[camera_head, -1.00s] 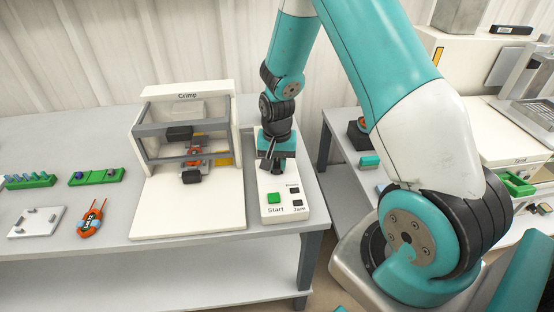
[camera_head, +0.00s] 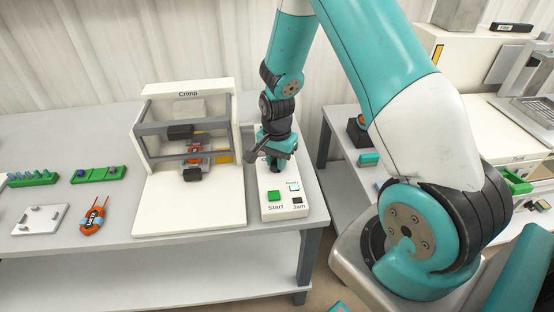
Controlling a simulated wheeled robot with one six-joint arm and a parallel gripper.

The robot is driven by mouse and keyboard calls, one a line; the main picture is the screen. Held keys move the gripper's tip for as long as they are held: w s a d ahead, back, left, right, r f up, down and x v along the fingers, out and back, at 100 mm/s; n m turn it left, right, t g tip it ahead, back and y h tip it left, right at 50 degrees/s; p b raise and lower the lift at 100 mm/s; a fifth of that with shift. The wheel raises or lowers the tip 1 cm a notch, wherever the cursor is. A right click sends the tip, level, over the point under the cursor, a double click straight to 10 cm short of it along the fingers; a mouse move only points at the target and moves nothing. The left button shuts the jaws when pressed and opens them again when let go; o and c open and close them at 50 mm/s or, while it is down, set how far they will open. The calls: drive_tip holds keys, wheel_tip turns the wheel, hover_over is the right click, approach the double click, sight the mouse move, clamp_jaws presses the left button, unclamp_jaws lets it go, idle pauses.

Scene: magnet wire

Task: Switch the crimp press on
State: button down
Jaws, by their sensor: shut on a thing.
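The crimp press (camera_head: 187,97), a white frame labelled "Crimp" with grey crossbars, stands on the grey table. To its right is a white control panel (camera_head: 283,210) with a green Start button (camera_head: 274,196), a dark Jam lamp (camera_head: 297,200) and a small lit lamp (camera_head: 294,187) whose label is too small to read. My gripper (camera_head: 274,167) is at the far end of this panel, pointing down, shut on a dark switch knob there. The fingers and wrist mostly hide the knob.
An orange part sits inside the press. Left of it lie an orange tool (camera_head: 92,217), a white plate with pegs (camera_head: 40,219) and two green holders (camera_head: 98,174). A second table with other machines stands to the right, beyond a gap.

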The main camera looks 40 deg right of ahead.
drive_tip(key=c, duration=1)
unclamp_jaws()
drive_tip(key=shift+r, duration=0.1)
wheel_tip(320, 180, up, 17)
drive_tip(key=shift+r+p, duration=0.15)
drive_tip(key=shift+p, duration=0.15)
